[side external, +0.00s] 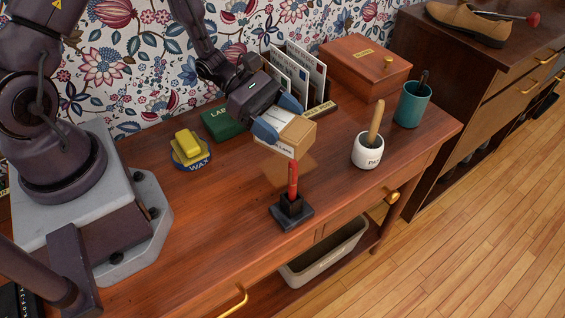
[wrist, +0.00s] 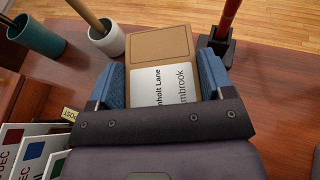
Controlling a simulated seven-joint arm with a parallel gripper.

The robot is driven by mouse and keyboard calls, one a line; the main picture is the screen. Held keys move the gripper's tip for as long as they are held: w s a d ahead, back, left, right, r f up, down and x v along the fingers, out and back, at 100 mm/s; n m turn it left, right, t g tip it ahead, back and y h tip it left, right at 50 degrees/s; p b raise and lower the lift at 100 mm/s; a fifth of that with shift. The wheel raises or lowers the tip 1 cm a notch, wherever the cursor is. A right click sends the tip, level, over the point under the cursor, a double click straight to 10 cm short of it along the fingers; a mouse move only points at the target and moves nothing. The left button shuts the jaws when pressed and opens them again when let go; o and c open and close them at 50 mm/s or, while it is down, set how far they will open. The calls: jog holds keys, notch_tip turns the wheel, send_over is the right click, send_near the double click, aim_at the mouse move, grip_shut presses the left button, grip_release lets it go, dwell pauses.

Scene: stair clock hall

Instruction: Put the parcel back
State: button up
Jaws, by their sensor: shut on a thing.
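The parcel (side external: 288,137) is a small brown cardboard box with a white address label. My gripper (side external: 277,117) is shut on it, with a blue finger on each side. In the side external view the parcel appears held just above the desk, with a paler brown patch (side external: 290,170) on the wood beneath or in front of it. In the wrist view the parcel (wrist: 160,48) lies between the two blue fingers (wrist: 162,85), its label partly hidden by the gripper body.
A red pen in a black stand (side external: 292,212) is close in front. A white pot (side external: 367,151) and teal cup (side external: 412,104) stand right. Behind are a letter rack (side external: 320,110), wooden box (side external: 365,66) and green box (side external: 221,123). A wax tin (side external: 190,158) sits left.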

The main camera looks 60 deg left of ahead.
notch_tip(320, 180, down, 4)
jog(key=shift+w+r+n, duration=0.15)
jog(key=shift+n, duration=0.15)
jog(key=shift+f, duration=2.1)
